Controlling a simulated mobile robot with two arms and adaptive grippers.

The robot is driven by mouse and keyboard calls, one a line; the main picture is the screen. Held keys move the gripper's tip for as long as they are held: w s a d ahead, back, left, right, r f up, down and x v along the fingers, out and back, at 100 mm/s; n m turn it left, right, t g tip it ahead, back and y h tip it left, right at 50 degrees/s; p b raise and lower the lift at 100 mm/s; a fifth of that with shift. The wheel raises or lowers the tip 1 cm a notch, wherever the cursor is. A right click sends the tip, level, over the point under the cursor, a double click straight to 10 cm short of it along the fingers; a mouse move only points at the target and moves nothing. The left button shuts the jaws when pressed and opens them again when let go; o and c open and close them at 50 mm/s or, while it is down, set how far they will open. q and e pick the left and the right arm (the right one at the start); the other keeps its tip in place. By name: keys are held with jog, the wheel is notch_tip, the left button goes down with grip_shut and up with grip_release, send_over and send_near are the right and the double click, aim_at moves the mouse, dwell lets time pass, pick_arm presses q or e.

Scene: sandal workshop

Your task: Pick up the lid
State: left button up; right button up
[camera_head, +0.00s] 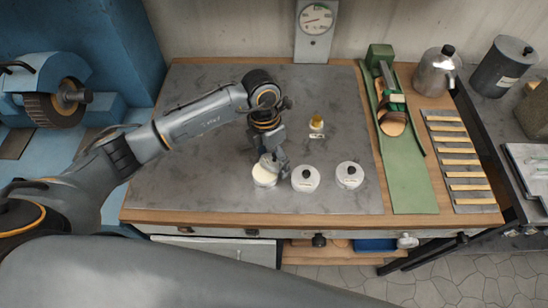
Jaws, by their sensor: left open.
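Three small round pots stand in a row near the front of the grey work mat. The middle pot (305,180) and the right pot (349,176) have pale lids with dark knobs. The left pot (264,178) has a cream-coloured top, partly hidden by my left gripper (273,163); I cannot tell if a lid is on it. My left gripper points down, open, right over this left pot, close to its top. Whether its fingers touch anything is too small to tell. My right gripper is not in view.
A small amber-topped bottle (317,122) stands behind the pots. A green mat (412,190) with a green tool and a slatted strip (458,165) lie to the right. A metal canister (436,72) and a gauge (316,20) stand at the back. The mat's left side is clear.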

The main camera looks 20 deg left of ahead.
pick_arm(q)
jog(key=c, duration=0.8)
jog(key=shift+r, duration=0.15)
